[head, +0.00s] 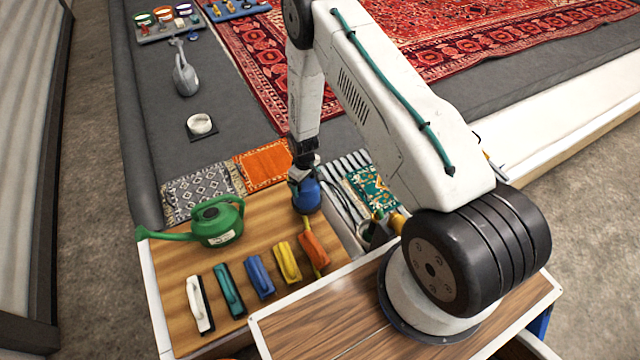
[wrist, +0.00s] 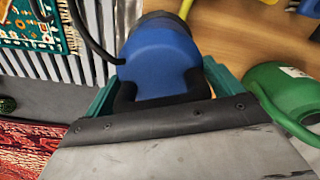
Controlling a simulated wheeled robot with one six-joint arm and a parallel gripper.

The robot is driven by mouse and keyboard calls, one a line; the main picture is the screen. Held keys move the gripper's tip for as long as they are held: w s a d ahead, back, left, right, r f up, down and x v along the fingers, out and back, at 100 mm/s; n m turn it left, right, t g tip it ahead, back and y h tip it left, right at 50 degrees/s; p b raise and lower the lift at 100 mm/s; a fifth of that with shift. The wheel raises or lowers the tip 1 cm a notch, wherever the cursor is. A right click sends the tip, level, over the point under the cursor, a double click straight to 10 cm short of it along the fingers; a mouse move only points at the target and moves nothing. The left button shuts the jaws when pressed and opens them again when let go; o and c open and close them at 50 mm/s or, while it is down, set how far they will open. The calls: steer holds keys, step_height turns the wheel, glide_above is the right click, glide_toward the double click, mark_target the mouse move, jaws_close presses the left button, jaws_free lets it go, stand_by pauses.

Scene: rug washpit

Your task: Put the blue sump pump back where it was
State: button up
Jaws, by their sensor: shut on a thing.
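The blue sump pump (head: 307,196) is at the back right edge of the wooden tabletop, with my gripper (head: 303,174) above it. In the wrist view the pump (wrist: 158,58) fills the top middle, and my gripper (wrist: 163,95) is shut on its black handle, with teal finger parts on both sides. The pump looks upright. I cannot tell whether its base touches the tabletop or hangs just above it. A black cord or hose runs beside it in the wrist view.
A green watering can (head: 217,222) stands left of the pump. Several brushes, including an orange one (head: 314,249), line the tabletop's front (head: 170,262). A ribbed rack and a green patterned rug piece (head: 370,188) lie to the right. Small rugs (head: 264,160) lie behind.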

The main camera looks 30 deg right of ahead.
steer(key=w+a+f, duration=0.3)
steer(key=a+f, duration=0.1)
steer(key=a, duration=0.1)
steer(key=shift+w, duration=0.35)
steer(key=shift+f, duration=0.1)
stand_by(0.3)
steer(key=o, duration=1.7)
steer(key=shift+o, duration=0.2)
